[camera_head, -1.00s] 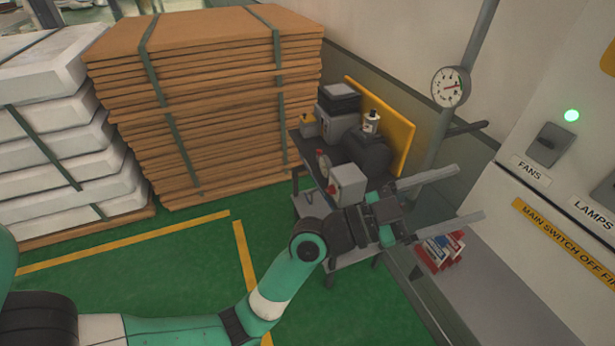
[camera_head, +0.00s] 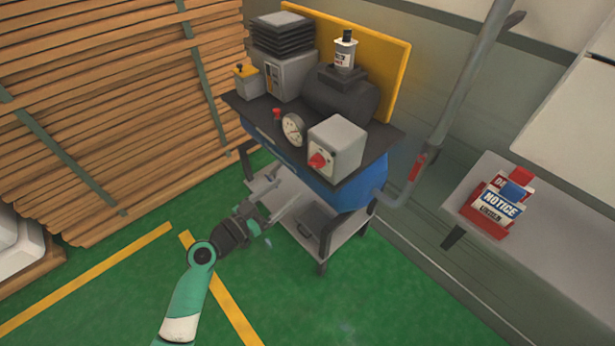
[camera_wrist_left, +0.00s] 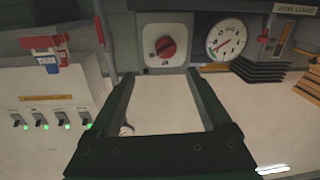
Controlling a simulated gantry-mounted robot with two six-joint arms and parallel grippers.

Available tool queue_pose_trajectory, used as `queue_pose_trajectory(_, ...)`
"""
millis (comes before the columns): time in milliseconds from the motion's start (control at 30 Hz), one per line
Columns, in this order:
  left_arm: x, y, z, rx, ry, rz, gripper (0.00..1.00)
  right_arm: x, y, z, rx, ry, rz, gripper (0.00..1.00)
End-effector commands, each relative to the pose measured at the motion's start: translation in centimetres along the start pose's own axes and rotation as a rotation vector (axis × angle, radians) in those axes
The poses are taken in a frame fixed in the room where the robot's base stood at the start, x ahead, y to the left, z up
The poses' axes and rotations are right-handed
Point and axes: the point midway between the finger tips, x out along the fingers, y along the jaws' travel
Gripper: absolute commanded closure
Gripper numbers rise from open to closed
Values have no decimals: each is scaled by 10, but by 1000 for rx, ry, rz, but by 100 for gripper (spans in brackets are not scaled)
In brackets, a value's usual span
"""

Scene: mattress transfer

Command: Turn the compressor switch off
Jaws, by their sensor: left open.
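The compressor switch is a red rotary knob (camera_head: 318,161) on a grey box (camera_head: 345,140) at the front right of the compressor's dark top (camera_head: 262,118). In the left wrist view the red knob (camera_wrist_left: 167,47) sits on a pale square plate, just beyond the fingertips, with lettering that looks upside down. My left gripper (camera_head: 287,187) is open and empty, its two fingers pointing at the compressor cart from the front left, below the box in the head view. The fingers frame the lower area in the wrist view (camera_wrist_left: 160,76). I see no contact with the knob. My right gripper is not in view.
A round gauge (camera_head: 293,129) stands left of the switch box, with a small red valve beside it. A pipe with a red handle (camera_head: 418,166) rises at the right. A bench (camera_head: 463,190) holds red tags and a notice. Stacked brown boards (camera_head: 110,110) stand at left.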

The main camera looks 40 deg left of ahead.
Motion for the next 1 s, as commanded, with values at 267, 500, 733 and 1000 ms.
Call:
queue_pose_trajectory(267,4,-5,3,2,3,-9,18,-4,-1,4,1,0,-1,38)
queue_pose_trajectory(500,47,-5,3,3,5,-6,18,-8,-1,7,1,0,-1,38)
queue_pose_trajectory(733,96,-6,4,3,5,-7,18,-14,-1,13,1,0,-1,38)
queue_pose_trajectory(1000,116,-6,3,3,3,-10,18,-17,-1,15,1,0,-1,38)
